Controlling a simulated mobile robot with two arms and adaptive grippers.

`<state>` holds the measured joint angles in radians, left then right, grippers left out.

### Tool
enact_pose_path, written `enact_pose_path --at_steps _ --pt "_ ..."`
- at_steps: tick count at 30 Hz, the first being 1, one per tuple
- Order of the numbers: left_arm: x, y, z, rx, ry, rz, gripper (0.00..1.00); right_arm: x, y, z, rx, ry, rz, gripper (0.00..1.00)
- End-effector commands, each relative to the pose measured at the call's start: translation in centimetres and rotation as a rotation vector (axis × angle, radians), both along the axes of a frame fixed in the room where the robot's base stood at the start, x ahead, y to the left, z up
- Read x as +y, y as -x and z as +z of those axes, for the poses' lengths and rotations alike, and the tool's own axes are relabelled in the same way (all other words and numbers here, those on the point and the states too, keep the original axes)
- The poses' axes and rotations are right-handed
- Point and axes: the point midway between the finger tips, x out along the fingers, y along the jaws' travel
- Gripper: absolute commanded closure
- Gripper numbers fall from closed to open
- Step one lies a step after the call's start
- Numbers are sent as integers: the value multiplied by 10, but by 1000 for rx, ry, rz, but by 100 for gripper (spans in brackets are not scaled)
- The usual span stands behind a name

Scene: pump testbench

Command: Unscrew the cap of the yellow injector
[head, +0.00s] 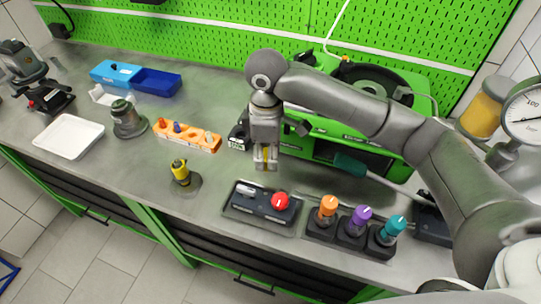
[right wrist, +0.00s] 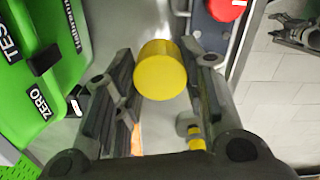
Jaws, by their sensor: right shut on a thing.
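The yellow injector (head: 181,172) stands in a dark round base on the bench, left of my right gripper. A dark part shows near its top. My right gripper (head: 265,163) points down above the bench, apart from the injector. It is shut on a yellow round cap (right wrist: 160,72), which sits between the two finger pads. The injector also shows small in the right wrist view (right wrist: 195,137), beyond the right finger. A gripper, apparently my left one (right wrist: 302,34), shows at the right edge of that view over the floor; its jaw opening is unclear.
A dark control box with a red button (head: 281,201) stands right of the injector. Orange, purple and teal-capped injectors stand in black holders (head: 352,233). An orange rack (head: 187,136), white tray (head: 69,137) and blue bins (head: 136,78) lie left. The green testbench (head: 400,85) stands behind.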

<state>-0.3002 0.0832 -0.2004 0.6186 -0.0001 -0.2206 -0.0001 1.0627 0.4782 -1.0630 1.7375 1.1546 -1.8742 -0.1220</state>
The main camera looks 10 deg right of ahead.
Motion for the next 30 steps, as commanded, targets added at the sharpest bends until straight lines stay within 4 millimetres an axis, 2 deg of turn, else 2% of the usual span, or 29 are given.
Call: enact_pose_path --at_steps 3,9,17,24,30 --pt "0 0 7 0 0 0 40 -7 -18 -23 4 2 -5 91" --pt "0 0 11 0 0 1 40 -12 -37 -47 2 -1 -1 91" --pt "-2 0 13 -1 2 2 40 -15 -45 -58 1 0 0 91" --pt "-4 -1 18 -2 5 3 40 -15 -45 -89 1 1 1 91" --pt "-4 -1 18 -3 5 3 40 -15 -46 -89 0 -1 1 91"
